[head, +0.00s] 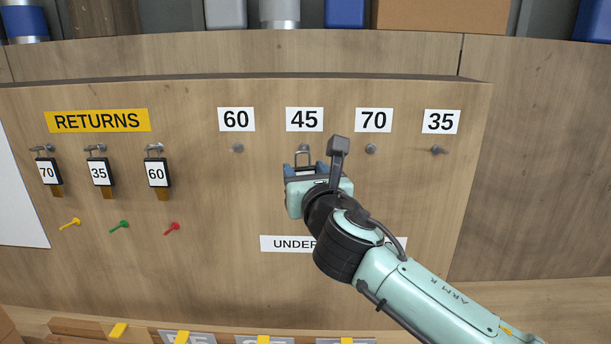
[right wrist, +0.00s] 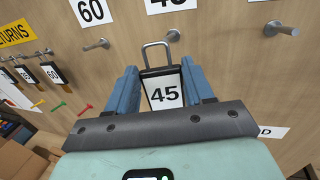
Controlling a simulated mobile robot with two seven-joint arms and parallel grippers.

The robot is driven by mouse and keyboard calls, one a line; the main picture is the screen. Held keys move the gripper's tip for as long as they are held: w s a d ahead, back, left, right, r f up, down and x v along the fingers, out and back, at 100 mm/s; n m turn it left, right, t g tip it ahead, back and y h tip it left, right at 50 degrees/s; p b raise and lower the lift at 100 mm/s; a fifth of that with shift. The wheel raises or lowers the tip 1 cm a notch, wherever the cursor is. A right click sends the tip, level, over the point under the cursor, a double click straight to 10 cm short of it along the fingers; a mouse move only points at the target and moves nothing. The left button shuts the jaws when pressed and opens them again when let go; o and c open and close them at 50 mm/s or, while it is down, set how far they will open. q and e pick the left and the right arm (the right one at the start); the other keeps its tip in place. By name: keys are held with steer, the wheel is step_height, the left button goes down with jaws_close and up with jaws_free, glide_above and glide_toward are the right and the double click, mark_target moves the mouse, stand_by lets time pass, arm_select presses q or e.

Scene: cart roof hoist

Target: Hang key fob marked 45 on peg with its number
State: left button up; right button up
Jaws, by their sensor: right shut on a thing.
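The key fob marked 45 (right wrist: 163,92) is a black-framed tag with a white face and a metal loop at its top. My right gripper (right wrist: 161,84) is shut on it, with blue fingers on both sides. In the head view my right gripper (head: 304,172) is in front of the board, just below the 45 label (head: 304,119). The fob's loop (head: 304,157) rises above the fingers near the peg under 45 (head: 304,147). I cannot tell whether the loop is around that peg or only in front of it. My left gripper is not in view.
Pegs under 60 (head: 237,148), 70 (head: 371,149) and 35 (head: 438,150) are bare. Fobs 70 (head: 48,172), 35 (head: 99,173) and 60 (head: 156,173) hang under the RETURNS sign (head: 97,121). Small coloured pegs stick out below them.

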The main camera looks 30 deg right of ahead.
steer(key=shift+w+d+f+p, duration=0.15)
steer(key=shift+w+d, duration=0.3)
steer(key=shift+w, duration=0.3)
steer(key=shift+w+d+r+p, duration=0.1)
steer(key=shift+w+d, duration=0.35)
steer(key=shift+w, duration=0.25)
steer(key=shift+w+d+f+p, duration=0.15)
steer(key=shift+w+d, duration=0.3)
steer(key=shift+w, duration=0.3)
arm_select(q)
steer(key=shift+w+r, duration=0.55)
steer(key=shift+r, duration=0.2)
arm_select(e)
steer(key=shift+w+d+f, duration=0.2)
steer(key=shift+w+d, duration=0.15)
steer(key=shift+w, duration=0.25)
steer(key=o, duration=1.3)
steer(key=shift+c, duration=0.2)
